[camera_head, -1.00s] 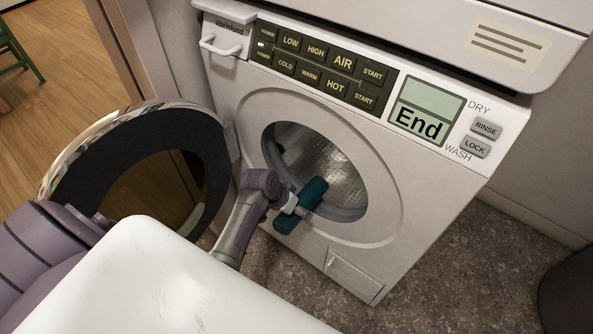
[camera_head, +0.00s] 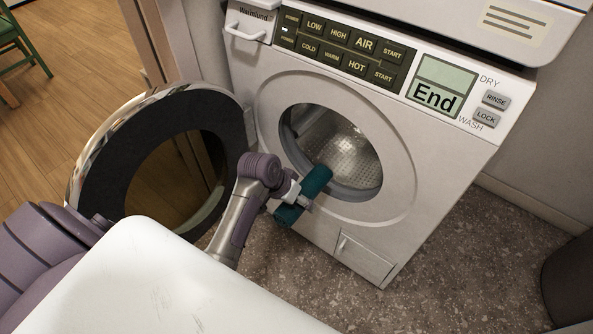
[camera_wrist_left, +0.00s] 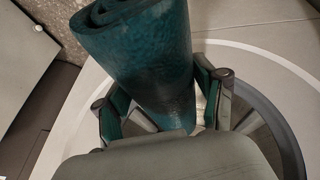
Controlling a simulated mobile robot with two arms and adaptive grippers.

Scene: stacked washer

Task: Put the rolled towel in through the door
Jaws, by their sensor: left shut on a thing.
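The rolled towel (camera_head: 316,181) is dark teal and is held in front of the lower left rim of the washer's round opening (camera_head: 335,150). My left gripper (camera_head: 297,194) is shut around the middle of the towel. In the left wrist view the towel (camera_wrist_left: 145,55) stands between the two fingers of the gripper (camera_wrist_left: 165,105), its spiral end at the top. The opening's dark rim (camera_wrist_left: 285,135) shows at the right there. The round door (camera_head: 95,160) is swung wide open to the left. The metal drum inside looks empty. My right gripper is not in view.
The control panel (camera_head: 340,48) and display (camera_head: 440,88) are above the opening. A small hatch (camera_head: 362,258) is low on the washer front. The open door stands close beside my left arm. Speckled floor lies clear to the right, with a dark round object (camera_head: 570,285) at the edge.

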